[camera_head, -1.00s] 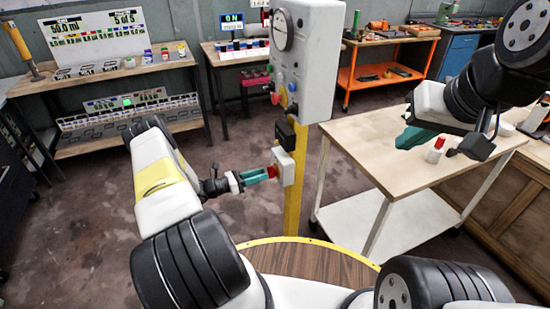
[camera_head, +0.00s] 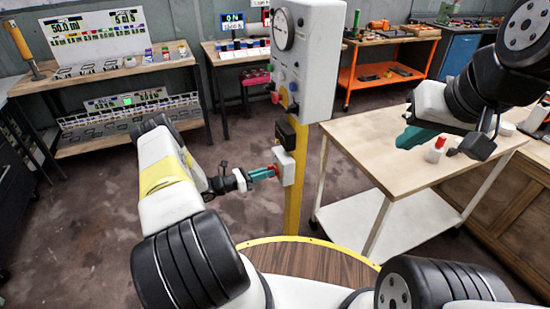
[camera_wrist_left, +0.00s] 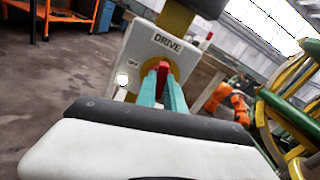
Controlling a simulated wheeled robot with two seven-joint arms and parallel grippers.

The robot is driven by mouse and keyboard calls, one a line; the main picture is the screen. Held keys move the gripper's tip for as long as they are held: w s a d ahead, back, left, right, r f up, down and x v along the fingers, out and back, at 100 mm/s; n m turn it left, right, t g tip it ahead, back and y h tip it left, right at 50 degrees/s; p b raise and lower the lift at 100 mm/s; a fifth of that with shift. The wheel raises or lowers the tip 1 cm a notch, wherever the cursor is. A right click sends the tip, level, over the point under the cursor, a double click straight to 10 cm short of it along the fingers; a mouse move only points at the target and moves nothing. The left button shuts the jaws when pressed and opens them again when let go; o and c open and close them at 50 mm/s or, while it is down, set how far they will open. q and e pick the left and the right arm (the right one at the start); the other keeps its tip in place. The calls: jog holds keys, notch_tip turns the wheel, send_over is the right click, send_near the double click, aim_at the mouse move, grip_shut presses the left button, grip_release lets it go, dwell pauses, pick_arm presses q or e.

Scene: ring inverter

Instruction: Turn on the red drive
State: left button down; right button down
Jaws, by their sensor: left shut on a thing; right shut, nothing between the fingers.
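The drive box is a small white box (camera_head: 286,167) low on the yellow post, and it reads DRIVE in the left wrist view (camera_wrist_left: 150,56). A red handle (camera_wrist_left: 163,68) stands on its front. My left gripper (camera_head: 268,172) has teal fingers and is shut on the red handle. The fingers also show on both sides of it in the left wrist view (camera_wrist_left: 162,86). My right gripper (camera_head: 415,137) hangs shut and empty above the wooden-topped table at the right.
A grey control panel (camera_head: 306,60) with a gauge and coloured knobs is on the post above the drive box. A small red-capped white bottle (camera_head: 435,151) stands on the table (camera_head: 365,135) under my right gripper. Benches line the back wall, and open floor lies at the left.

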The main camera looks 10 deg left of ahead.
pick_arm(q)
jog(key=shift+m, duration=1.4)
jog(key=c, duration=1.4)
grip_release()
jog(key=shift+c, duration=0.2)
jog(key=v, duration=0.8)
jog(key=shift+d, duration=0.1)
